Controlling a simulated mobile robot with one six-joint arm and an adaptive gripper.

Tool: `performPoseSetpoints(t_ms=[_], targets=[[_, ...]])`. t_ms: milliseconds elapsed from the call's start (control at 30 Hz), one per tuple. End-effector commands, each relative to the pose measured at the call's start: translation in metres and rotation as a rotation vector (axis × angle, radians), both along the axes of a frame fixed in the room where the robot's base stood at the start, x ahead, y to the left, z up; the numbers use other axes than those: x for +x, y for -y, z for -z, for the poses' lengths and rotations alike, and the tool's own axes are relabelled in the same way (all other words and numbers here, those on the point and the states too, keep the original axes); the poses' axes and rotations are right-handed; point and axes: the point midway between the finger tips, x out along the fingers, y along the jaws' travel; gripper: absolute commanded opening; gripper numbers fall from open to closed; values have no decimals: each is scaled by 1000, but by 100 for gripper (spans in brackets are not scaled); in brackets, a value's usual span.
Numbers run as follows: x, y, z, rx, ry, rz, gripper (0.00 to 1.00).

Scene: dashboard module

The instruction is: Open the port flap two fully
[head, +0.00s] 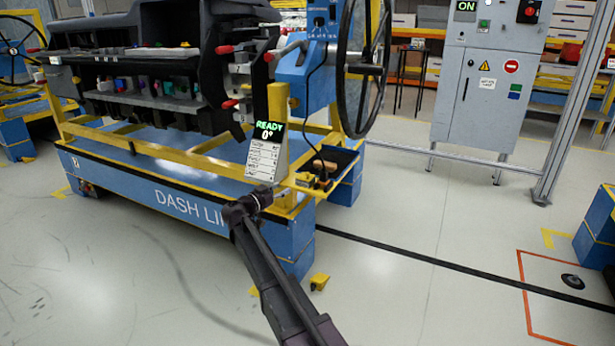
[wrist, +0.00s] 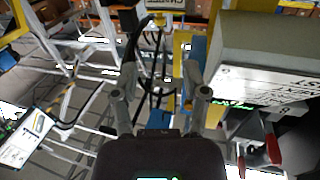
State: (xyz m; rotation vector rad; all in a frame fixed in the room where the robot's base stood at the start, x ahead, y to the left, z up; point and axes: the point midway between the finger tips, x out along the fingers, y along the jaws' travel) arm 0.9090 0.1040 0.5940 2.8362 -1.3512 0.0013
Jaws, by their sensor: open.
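The dashboard module (head: 150,70) is a dark frame on a blue and yellow cart at the upper left in the head view. Several red-tipped handles stick out from its right end, one of them a red handle (head: 229,104) low on that end. I cannot tell which part is port flap two. My gripper (wrist: 160,75) shows in the wrist view with its two grey fingers apart and nothing between them. In the head view my arm reaches up to the cart's front right corner, and the fingers are not clear there. A red lever (wrist: 272,145) is at the right in the wrist view.
A grey cabinet (head: 490,90) stands behind. The floor in front is mostly clear.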

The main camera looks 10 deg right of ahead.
Motion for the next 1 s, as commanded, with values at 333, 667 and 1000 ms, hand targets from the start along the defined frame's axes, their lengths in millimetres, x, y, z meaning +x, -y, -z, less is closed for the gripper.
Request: performPoseSetpoints(t_ms=[333, 667, 1000], targets=[[21, 24, 0, 0, 0, 1, 58], [53, 63, 0, 1, -1, 1, 58], [79, 97, 0, 1, -1, 2, 58]])
